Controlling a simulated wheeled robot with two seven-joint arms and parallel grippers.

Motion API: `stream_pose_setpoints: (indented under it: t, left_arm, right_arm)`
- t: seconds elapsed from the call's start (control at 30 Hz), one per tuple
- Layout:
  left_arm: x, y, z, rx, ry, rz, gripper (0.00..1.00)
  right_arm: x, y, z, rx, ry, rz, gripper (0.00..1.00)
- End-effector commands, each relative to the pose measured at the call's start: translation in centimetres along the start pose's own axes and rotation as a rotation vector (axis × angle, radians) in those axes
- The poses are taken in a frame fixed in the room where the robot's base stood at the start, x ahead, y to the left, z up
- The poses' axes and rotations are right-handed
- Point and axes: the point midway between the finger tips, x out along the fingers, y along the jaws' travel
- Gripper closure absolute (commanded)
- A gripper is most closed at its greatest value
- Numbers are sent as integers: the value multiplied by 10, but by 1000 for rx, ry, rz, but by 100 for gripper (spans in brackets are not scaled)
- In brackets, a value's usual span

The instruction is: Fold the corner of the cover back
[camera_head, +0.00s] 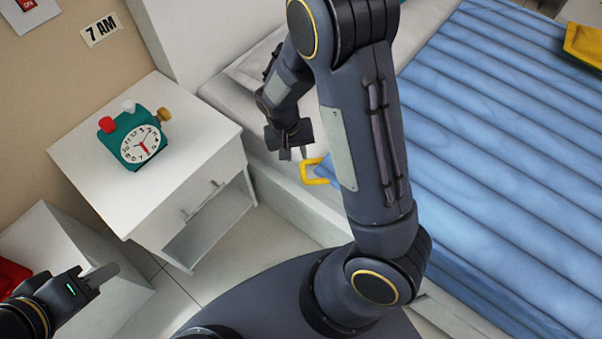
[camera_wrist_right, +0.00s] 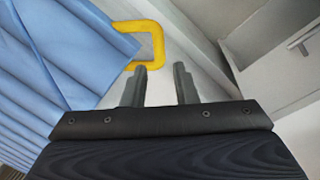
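The blue quilted cover (camera_head: 500,120) lies over the bed, with a yellow loop handle (camera_head: 314,171) at its near left corner. In the right wrist view the blue corner (camera_wrist_right: 75,50) and the yellow loop (camera_wrist_right: 158,42) are just beyond the fingertips. My right gripper (camera_head: 292,154) is beside the loop at the bed's edge. In the right wrist view its two fingers (camera_wrist_right: 160,75) stand apart with nothing between them. My right arm hides part of the cover. My left gripper (camera_head: 102,275) is at the lower left, away from the bed; its finger gap is not clear.
A white nightstand (camera_head: 90,170) with a teal alarm clock (camera_head: 143,138) stands left of the bed. A white cabinet (camera_head: 50,240) with a red object (camera_head: 12,277) is at lower left. Another yellow piece (camera_head: 585,45) is at the cover's far right. Floor shows between nightstand and bed.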

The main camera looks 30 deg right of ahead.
Motion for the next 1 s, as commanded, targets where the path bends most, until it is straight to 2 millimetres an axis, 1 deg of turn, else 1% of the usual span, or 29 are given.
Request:
stream_pose_setpoints:
  t: [0.03,0.17,0.4,0.5,0.6,0.73,0.97,1.0]
  left_arm:
    - [3,-2,2,0,0,0,64]
    - [6,-3,3,0,0,0,64]
    - [14,-6,7,0,0,0,64]
    - [16,-7,8,0,0,0,64]
    - [17,-8,9,0,0,0,64]
    - [18,-8,9,0,0,0,64]
    - [17,-8,9,0,0,0,64]
    - [17,-8,9,0,0,0,64]
  right_arm:
    - [9,-2,-2,-2,5,19,74]
    - [22,-1,-4,-2,7,33,74]
    - [61,0,-4,-2,5,32,74]
    - [74,0,-4,-3,6,31,74]
    - [83,0,-4,-3,6,30,74]
    - [88,0,-4,-3,7,29,74]
    - [88,0,-4,-3,7,28,74]
    - [88,0,-4,-3,7,28,79]
